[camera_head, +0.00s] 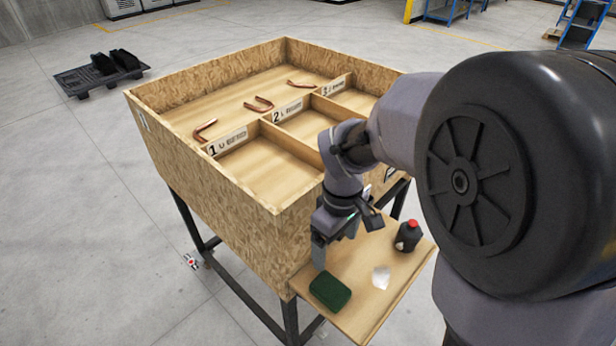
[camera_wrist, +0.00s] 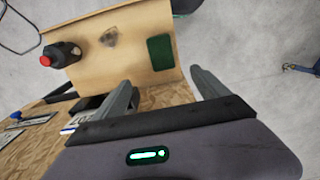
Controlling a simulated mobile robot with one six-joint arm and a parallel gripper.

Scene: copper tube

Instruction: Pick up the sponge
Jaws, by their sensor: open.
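The sponge (camera_head: 330,291) is a dark green block lying flat on the small wooden side shelf (camera_head: 372,263), near its left front corner. In the wrist view the sponge (camera_wrist: 160,53) lies beyond my fingertips, roughly ahead of the gap between them. My gripper (camera_head: 319,262) is just above and behind the sponge in the head view, apart from it. In the wrist view my gripper (camera_wrist: 162,82) shows two grey fingers spread wide with nothing between them. Part of my gripper is hidden by my wrist in the head view.
A large wooden bin (camera_head: 205,180) with numbered compartments and copper tubes rises behind the shelf. The shelf's front edge is open.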

